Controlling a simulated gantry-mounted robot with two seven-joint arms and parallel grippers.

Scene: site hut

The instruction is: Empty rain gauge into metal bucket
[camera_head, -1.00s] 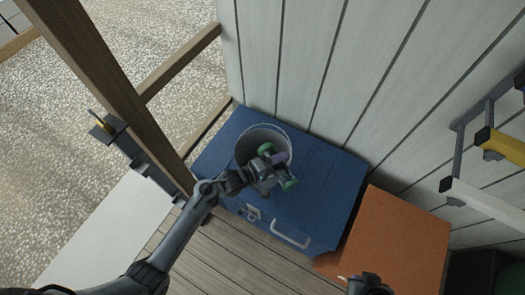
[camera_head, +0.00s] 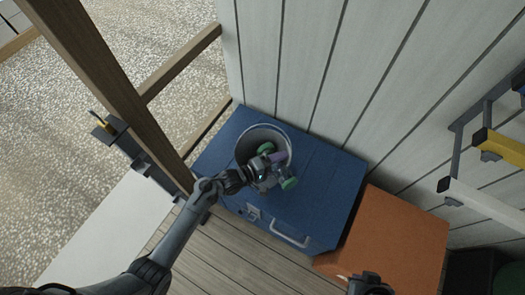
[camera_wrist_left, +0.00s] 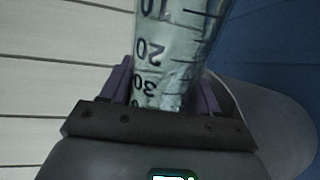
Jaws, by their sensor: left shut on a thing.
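The metal bucket (camera_head: 249,136) stands on a blue chest, its open mouth facing up. In the left wrist view the left gripper (camera_wrist_left: 163,95) is shut on the rain gauge (camera_wrist_left: 178,45), a clear tapered tube with dark numerals that appear upside down. The gauge is mostly hidden by the gripper in the head view, and I cannot tell whether water is in it. The bucket's grey side (camera_wrist_left: 270,120) shows beyond the gripper in the wrist view. A dark part of my right arm shows at the bottom edge.
The blue chest (camera_head: 325,190) stands against the pale plank wall (camera_head: 400,70). An orange board or box (camera_head: 400,235) is to its right. A yellow and grey level or rack (camera_head: 495,145) hangs on the wall. A timber post (camera_head: 110,75) rises on the left.

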